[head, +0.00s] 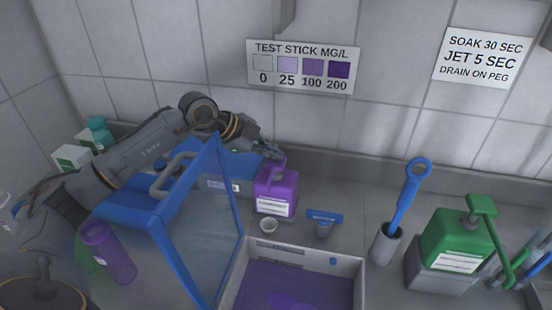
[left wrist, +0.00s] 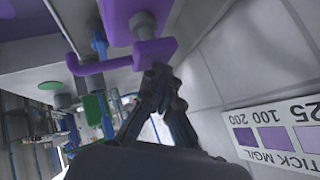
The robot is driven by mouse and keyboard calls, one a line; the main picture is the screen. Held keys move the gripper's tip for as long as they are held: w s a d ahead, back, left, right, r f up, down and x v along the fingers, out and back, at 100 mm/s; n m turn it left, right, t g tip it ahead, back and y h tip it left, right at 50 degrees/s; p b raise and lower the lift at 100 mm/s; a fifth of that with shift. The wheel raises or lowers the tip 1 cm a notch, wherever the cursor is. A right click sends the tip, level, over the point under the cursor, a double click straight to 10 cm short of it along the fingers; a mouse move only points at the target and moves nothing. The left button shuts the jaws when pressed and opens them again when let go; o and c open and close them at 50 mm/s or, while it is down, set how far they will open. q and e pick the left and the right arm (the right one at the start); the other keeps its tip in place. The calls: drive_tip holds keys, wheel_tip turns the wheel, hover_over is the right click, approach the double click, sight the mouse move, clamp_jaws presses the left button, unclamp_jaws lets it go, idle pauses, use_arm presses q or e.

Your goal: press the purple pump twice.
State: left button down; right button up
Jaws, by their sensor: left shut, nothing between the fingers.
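The purple pump (head: 276,195) is a purple bottle with a white label, standing upright on the counter near the back wall. Its purple press head and spout (left wrist: 155,52) show in the left wrist view. My left gripper (head: 272,152) is shut and empty, just above and at the pump's top, partly covering the head. In the left wrist view, the closed fingertips (left wrist: 160,75) are close beside the purple press head. I cannot tell whether they touch it. My right gripper is not in view.
A blue-framed clear lid (head: 205,240) stands raised in front of my left arm. A white-walled tray (head: 362,280) is in front. A tiled wall is close behind.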

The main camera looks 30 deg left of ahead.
use_arm(q)
drive_tip(key=shift+f, duration=0.5)
idle(0.3)
drive_tip(key=shift+w+r+p, duration=0.1)
drive_tip(key=shift+r+p, duration=0.9)
drive_tip(key=shift+r, duration=0.35)
drive_tip(key=shift+r, duration=0.1)
wheel_tip(320, 180, up, 5)
drive_tip(key=p, duration=0.4)
drive_tip(key=shift+r, duration=0.1)
